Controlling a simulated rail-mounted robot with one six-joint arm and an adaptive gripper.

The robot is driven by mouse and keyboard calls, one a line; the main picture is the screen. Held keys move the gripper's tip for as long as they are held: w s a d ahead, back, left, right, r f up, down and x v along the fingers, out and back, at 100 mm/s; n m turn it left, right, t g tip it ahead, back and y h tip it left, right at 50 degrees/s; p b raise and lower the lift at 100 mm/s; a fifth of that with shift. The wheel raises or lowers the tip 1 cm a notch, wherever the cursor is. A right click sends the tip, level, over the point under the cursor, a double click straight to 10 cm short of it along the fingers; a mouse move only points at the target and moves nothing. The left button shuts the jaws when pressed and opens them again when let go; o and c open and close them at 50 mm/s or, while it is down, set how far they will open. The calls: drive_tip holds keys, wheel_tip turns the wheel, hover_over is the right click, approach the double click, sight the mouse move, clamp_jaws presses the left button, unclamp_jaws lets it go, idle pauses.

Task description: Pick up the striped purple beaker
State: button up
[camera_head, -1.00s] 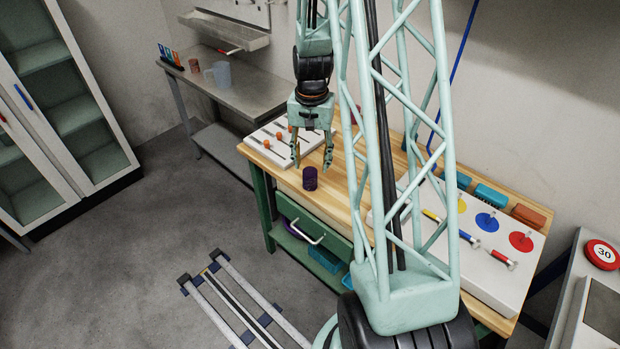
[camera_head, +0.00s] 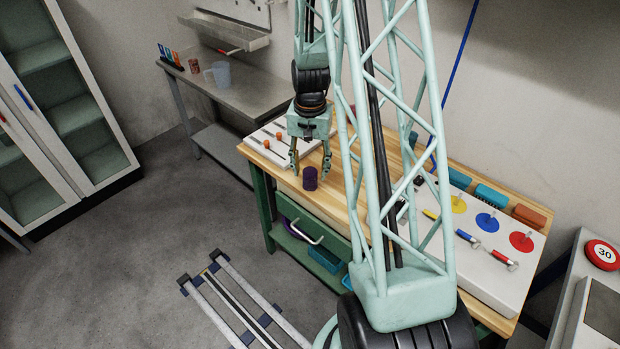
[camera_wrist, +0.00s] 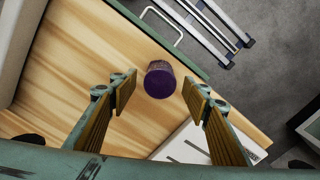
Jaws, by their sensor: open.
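The dark purple beaker (camera_head: 310,178) stands upright on the wooden tabletop near its front edge. Its stripes are too small to make out clearly in the head view. My gripper (camera_head: 311,174) is open and empty, just above and behind the beaker. In the wrist view the beaker (camera_wrist: 159,79) shows between and a little beyond the two open fingertips (camera_wrist: 160,93), apart from both. Its dark purple end faces the camera.
A white board with orange-knobbed tools (camera_head: 268,147) lies left of the beaker on the wooden bench (camera_head: 352,208). A white panel with coloured discs (camera_head: 482,255) sits at the right. A green drawer with a pale handle (camera_head: 308,236) is below the front edge.

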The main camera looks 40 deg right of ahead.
drive_tip(key=shift+f, duration=0.95)
drive_tip(key=shift+c, duration=0.3)
drive_tip(key=c, duration=0.7)
